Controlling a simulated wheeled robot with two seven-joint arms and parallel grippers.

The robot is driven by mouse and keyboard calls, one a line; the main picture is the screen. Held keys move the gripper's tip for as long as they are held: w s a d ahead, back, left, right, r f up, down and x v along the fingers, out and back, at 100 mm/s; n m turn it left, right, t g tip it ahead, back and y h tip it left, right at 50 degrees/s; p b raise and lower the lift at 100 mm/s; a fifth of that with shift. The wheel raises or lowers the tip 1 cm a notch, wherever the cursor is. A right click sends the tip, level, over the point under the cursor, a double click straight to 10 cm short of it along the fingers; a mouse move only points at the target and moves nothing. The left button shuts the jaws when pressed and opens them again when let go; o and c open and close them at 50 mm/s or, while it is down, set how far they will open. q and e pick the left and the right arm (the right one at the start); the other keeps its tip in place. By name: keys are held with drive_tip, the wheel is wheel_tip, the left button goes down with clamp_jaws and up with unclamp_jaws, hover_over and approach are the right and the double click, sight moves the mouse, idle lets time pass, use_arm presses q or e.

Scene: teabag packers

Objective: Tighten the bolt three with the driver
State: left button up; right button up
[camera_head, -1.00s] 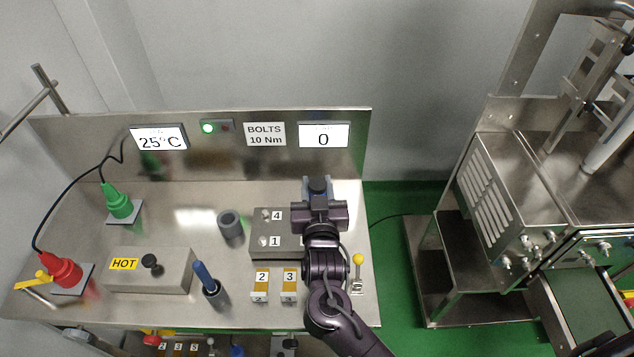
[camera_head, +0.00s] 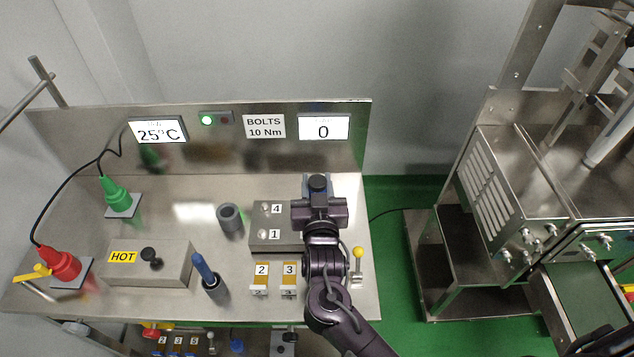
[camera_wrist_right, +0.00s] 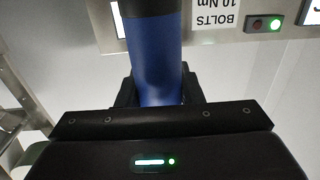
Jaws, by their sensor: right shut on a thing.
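My right gripper (camera_head: 318,200) is over the right part of the grey bolt block (camera_head: 262,243). In the right wrist view it is shut on the blue handle of the driver (camera_wrist_right: 155,55). The driver's lower end and its contact with any bolt are hidden. The bolt at label 4 (camera_head: 264,208) and the bolt at label 1 (camera_head: 263,234) show on the block's left side. Bolt three is hidden behind my gripper and arm. The torque display (camera_head: 323,128) reads 0. My left gripper is not in view.
A blue-handled tool (camera_head: 203,268) stands in a dark holder left of yellow blocks 2 (camera_head: 261,282) and 3 (camera_head: 289,281). A grey cup (camera_head: 229,218) stands left of the bolt block. The HOT box (camera_head: 150,265) is further left. A yellow-knobbed lever (camera_head: 358,253) stands right of my arm.

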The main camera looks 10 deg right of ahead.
drive_tip(key=shift+s+f+b, duration=0.1)
drive_tip(key=shift+f+b, duration=0.5)
drive_tip(key=shift+f, duration=0.4)
idle(0.9)
drive_tip(key=shift+f, duration=0.4)
idle(1.1)
